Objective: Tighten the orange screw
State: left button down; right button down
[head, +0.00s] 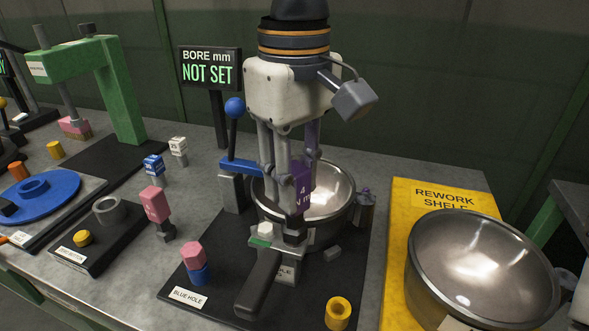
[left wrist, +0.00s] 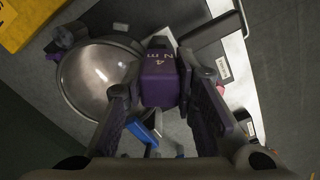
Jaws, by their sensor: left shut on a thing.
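My left gripper (head: 290,200) comes down from above and is shut on a purple block marked "4 N m" (head: 303,180). The block also shows between the fingers of the left gripper (left wrist: 160,95) in the left wrist view (left wrist: 159,78). It is held over the near rim of a steel pot (head: 335,190), by the black handle (head: 262,283). I cannot make out an orange screw for sure; the pot's near side is partly hidden by the gripper. A small orange cylinder (head: 18,171) stands at the far left. My right gripper is not in view.
A pink block (head: 154,204), a blue-and-pink piece (head: 195,262) and a yellow ring (head: 338,313) stand around the pot. A blue-knobbed lever (head: 235,108) rises beside it. A second pot (head: 480,262) sits on the yellow rework shelf (head: 402,215). A sign (head: 209,68) reads "NOT SET".

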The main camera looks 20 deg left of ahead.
pick_arm(q)
jog(key=shift+f, duration=0.4)
jog(key=m, duration=1.6)
jog(key=shift+m, duration=3)
jog(key=shift+n, duration=0.7)
jog(key=shift+r, duration=0.1)
